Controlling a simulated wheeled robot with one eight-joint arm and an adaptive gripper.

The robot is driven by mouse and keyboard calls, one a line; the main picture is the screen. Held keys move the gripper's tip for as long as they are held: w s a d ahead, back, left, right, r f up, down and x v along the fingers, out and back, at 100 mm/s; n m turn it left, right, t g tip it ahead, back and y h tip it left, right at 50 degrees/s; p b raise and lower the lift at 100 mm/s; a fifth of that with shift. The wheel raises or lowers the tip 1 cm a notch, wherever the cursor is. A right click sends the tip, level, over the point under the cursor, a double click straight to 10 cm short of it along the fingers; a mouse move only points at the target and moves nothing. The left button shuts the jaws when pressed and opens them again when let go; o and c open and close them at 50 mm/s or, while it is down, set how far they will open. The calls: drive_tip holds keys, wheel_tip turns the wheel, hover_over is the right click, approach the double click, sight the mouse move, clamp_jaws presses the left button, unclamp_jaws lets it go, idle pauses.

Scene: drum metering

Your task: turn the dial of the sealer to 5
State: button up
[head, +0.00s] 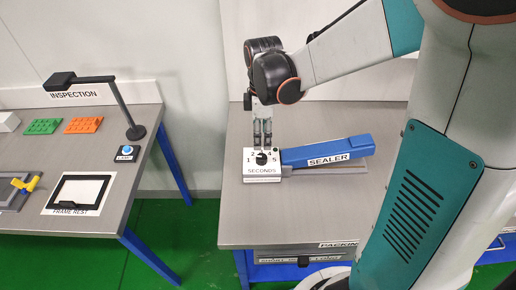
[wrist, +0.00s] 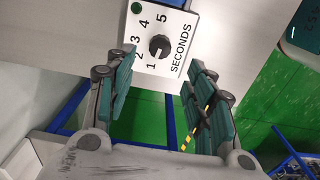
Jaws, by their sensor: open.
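The sealer (head: 328,150) is a blue-armed machine on the grey bench, with a white box marked SECONDS (head: 262,172) at its left end. The black dial (head: 262,158) sits on the box's top among the numbers 1 to 5. In the wrist view the dial (wrist: 159,46) is seen from above. A pale mark on it seems to face the 1 side, but it is too small to be sure. My gripper (head: 262,144) points down just above the dial, fingers apart. In the wrist view my gripper (wrist: 154,74) is open and empty, with the dial beyond its fingertips.
A green round spot (wrist: 137,8) is on the box's corner. To the left, a separate inspection table holds a frame rest (head: 78,192), a lamp (head: 135,131), and green (head: 43,126) and orange (head: 83,125) parts. The bench in front of the sealer is clear.

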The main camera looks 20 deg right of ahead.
sight(262, 157)
wheel_tip(262, 157, down, 10)
drive_tip(key=b, duration=0.2)
drive_tip(key=shift+r+b, duration=0.2)
drive_tip(key=shift+b, duration=0.2)
drive_tip(key=c, duration=1.1)
